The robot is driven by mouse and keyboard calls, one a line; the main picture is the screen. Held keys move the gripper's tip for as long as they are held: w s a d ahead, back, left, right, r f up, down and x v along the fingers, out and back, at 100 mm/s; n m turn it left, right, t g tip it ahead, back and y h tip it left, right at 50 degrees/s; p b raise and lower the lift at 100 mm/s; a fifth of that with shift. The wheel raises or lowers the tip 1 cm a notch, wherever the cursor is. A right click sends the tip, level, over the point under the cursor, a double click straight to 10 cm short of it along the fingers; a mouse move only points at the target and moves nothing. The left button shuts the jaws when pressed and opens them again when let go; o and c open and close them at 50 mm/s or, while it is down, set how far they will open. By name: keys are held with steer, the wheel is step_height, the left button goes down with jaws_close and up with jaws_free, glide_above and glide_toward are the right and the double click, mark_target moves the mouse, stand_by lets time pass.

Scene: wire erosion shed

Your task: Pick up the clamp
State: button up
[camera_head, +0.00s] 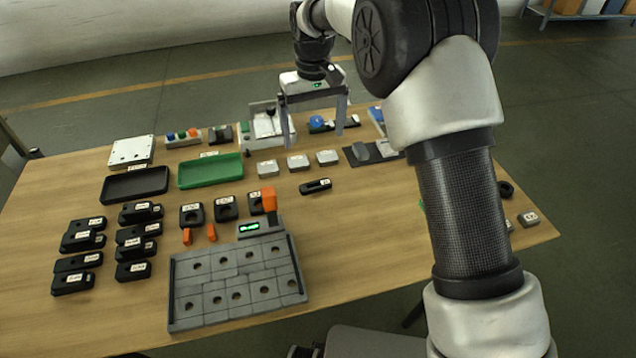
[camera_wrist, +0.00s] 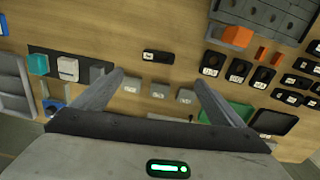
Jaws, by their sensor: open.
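A small black clamp (camera_head: 316,186) with a slot and a pale label lies flat and alone on the table, in front of a row of grey blocks. In the wrist view the clamp (camera_wrist: 158,57) lies just beyond my fingertips, about midway between them. My gripper (camera_head: 316,138) is open and empty, held above the table behind the clamp in the head view. Its two spread fingers also show in the wrist view (camera_wrist: 159,80). Nothing covers the clamp in either view.
Three grey blocks (camera_head: 298,162) stand in a row behind the clamp. A green tray (camera_head: 211,171) and a black tray (camera_head: 135,184) lie to the left. Several labelled black parts (camera_head: 78,262) lie far left. Bare wood surrounds the clamp.

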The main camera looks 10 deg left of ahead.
steer(key=b, duration=0.2)
glide_above(307, 188)
steer(key=w+d, duration=0.1)
steer(key=d, duration=0.1)
steer(key=f, duration=1.1)
steer(key=shift+w+a+f, duration=0.15)
steer(key=shift+w+f, duration=0.05)
steer(key=shift+f, duration=0.1)
steer(key=shift+w+f+b, duration=0.15)
steer(key=shift+f+b, duration=0.25)
steer(key=shift+f, duration=2.25)
steer(key=shift+r, duration=0.1)
steer(key=c, duration=1.4)
steer(key=shift+o, duration=0.2)
